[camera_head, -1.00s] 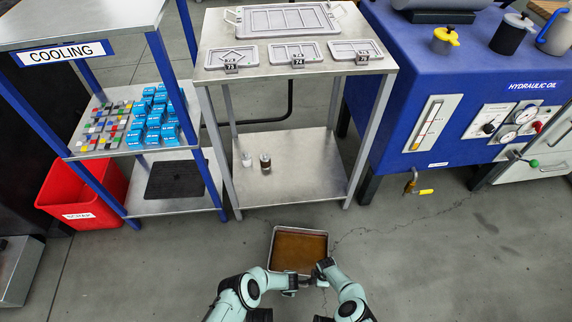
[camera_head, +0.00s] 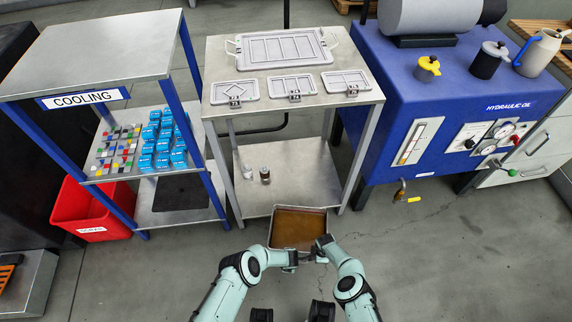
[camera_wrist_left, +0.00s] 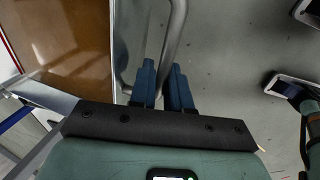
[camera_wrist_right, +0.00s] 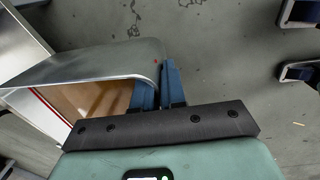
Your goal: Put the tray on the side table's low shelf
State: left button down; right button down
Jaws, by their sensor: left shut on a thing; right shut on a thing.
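The tray (camera_head: 299,229) is a shallow metal pan with a brown, shiny inside. It is held in front of the side table (camera_head: 225,104), whose low shelf (camera_head: 300,180) is a bare metal plate near the floor. The tray's far edge overlaps the shelf's front edge in the head view.
Two small jars (camera_head: 265,175) stand on the low shelf's left part; its right part is clear. Mould plates (camera_head: 290,50) lie on the tabletop. The cooling rack (camera_head: 160,215) stands left, the blue hydraulic unit (camera_head: 375,140) right. The table's front legs flank the shelf.

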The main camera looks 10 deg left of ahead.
aim_at(302, 181)
jog(key=i, duration=1.3)
